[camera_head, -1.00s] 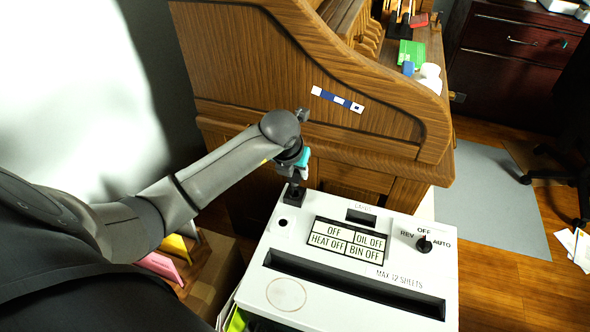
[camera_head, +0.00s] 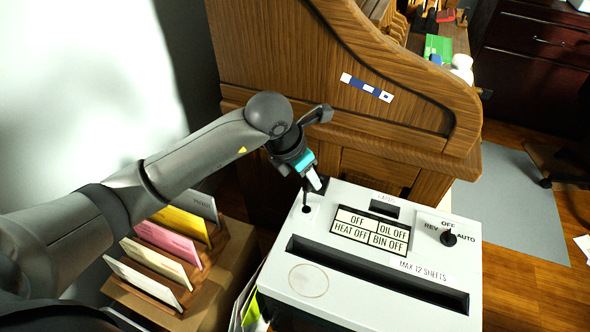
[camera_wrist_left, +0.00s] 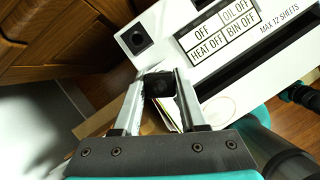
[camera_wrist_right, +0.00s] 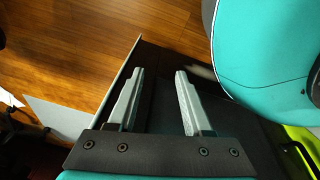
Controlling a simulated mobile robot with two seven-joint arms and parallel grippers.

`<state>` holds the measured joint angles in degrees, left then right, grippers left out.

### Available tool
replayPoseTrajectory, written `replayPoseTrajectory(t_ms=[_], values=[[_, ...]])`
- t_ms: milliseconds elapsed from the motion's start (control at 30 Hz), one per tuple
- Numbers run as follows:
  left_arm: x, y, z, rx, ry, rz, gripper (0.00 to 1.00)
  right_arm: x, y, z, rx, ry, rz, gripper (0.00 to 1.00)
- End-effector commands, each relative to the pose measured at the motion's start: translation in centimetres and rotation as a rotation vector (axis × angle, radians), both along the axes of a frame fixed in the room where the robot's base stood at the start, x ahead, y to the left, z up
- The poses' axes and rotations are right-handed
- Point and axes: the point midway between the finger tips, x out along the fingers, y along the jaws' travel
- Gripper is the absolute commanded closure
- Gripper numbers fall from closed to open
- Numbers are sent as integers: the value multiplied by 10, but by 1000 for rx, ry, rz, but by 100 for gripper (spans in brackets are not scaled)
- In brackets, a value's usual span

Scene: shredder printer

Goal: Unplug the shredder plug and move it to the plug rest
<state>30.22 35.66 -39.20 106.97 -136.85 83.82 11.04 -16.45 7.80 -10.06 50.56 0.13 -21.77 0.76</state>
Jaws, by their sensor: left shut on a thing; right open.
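The shredder (camera_head: 345,269) is a white box with a flat top, label panel and long black slot. My left gripper (camera_head: 312,183) is over its back left corner, shut on the dark plug (camera_wrist_left: 160,86). In the head view, a thin dark part reaches down from the gripper to the small round dark spot (camera_head: 306,209) on the top; I cannot tell whether it touches. A black square socket (camera_wrist_left: 136,39) on the top shows empty in the left wrist view, apart from the plug. I cannot identify the plug rest for certain. My right gripper (camera_wrist_right: 157,90) is open and empty.
A wooden desk (camera_head: 340,90) stands close behind the shredder. A wooden file holder (camera_head: 205,255) with coloured folders is to its left. A black selector knob (camera_head: 448,239) is on the top at right. A grey mat (camera_head: 515,205) lies on the floor at right.

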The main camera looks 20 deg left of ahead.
Motion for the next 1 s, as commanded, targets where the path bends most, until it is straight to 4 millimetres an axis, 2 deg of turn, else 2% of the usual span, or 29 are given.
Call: replayPoseTrajectory(t_ms=[400, 667, 1000], values=[[0, 0, -1, 0, -1, 1, 100, 2, 1, 0, 1, -1, 0, 50], [0, 0, -16, 0, -1, 1, 100, 20, 14, 7, 13, -7, 0, 50], [0, 0, -36, 0, 0, 1, 100, 42, 32, 26, 29, -7, -2, 50]])
